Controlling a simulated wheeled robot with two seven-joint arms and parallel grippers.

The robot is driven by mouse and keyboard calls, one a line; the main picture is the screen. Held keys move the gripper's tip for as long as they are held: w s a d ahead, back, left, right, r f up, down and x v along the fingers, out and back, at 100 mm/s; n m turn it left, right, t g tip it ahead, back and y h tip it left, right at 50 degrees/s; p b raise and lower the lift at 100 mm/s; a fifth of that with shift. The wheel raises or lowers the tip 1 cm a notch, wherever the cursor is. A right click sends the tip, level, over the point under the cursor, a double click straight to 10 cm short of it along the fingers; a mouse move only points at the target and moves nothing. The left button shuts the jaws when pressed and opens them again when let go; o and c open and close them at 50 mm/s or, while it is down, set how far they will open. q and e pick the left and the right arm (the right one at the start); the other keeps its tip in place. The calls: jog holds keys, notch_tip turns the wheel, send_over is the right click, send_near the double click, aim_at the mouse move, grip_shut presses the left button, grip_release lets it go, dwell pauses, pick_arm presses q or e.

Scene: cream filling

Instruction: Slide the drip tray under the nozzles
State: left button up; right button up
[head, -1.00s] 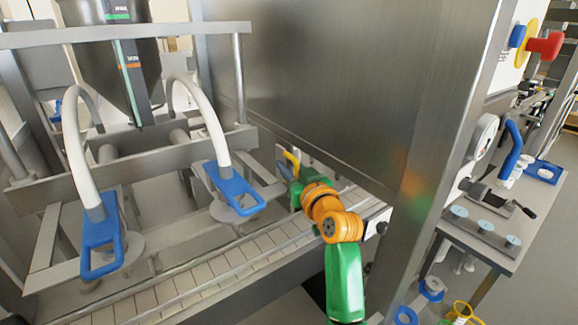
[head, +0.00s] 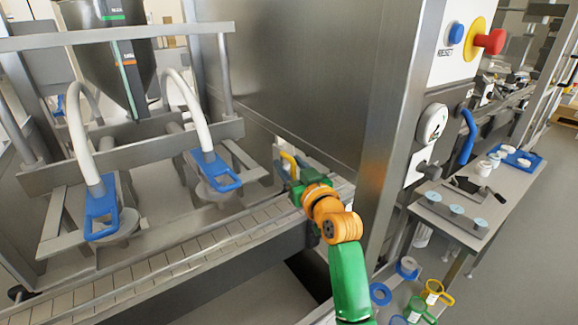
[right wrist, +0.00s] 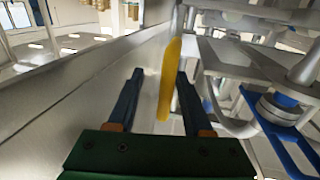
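Two nozzles hang under curved white hoses, with blue handle frames, one at left (head: 102,210) and one at centre (head: 215,170), above the conveyor (head: 190,262). A yellow handle (head: 289,162) stands beside the steel cabinet wall; it also shows in the right wrist view (right wrist: 168,80). I cannot tell a drip tray body clearly from the metal around the handle. My right gripper (head: 287,174) is at the handle. In the right wrist view its two blue fingers (right wrist: 158,95) are apart, with the yellow handle between them, nearer the right finger. My left gripper is not in view.
The steel cabinet (head: 300,75) rises close behind my right arm. Its front carries a red knob (head: 489,41) and a gauge (head: 432,124). A side table (head: 500,195) holds small parts at right. Blue, green and yellow ring-handled items (head: 434,290) lie low at right.

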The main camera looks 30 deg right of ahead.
jog(key=shift+a, duration=0.2)
jog(key=s+b, duration=0.1)
jog(key=s, duration=0.6)
jog(key=shift+a, duration=0.15)
dwell(0.4)
